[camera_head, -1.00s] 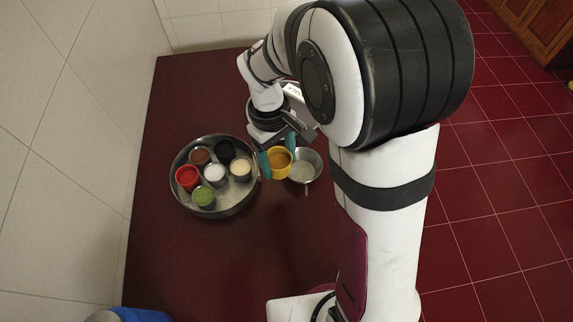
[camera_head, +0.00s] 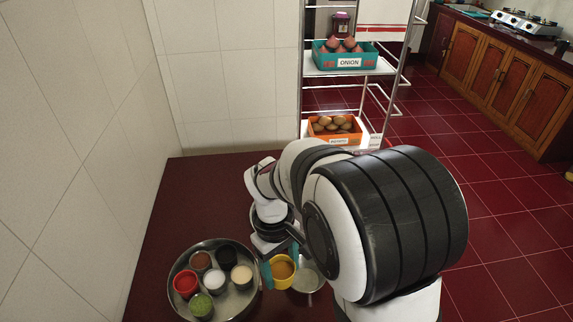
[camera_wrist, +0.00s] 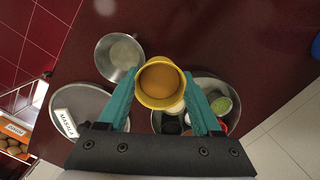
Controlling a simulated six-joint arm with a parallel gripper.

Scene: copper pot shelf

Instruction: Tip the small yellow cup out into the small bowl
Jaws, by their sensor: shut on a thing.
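My gripper (camera_head: 281,266) is shut on the small yellow cup (camera_head: 284,279). Its teal fingers stand on either side of the cup. The cup holds an orange-brown powder and looks about upright. In the wrist view the cup (camera_wrist: 160,99) is between the fingertips, with the powder's surface showing. The small bowl (camera_head: 309,283) is metal and stands just right of the cup, partly hidden by my arm. In the wrist view the bowl (camera_wrist: 119,57) is at the upper left of the cup and looks mostly empty, with a pale patch inside.
A round steel tray (camera_head: 250,300) holds several small cups of red, white, green, brown and other contents, left of my gripper. A grey round plate with a MASALA label (camera_wrist: 66,123) shows in the wrist view. A rack (camera_head: 386,85) with onion and potato crates stands behind.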

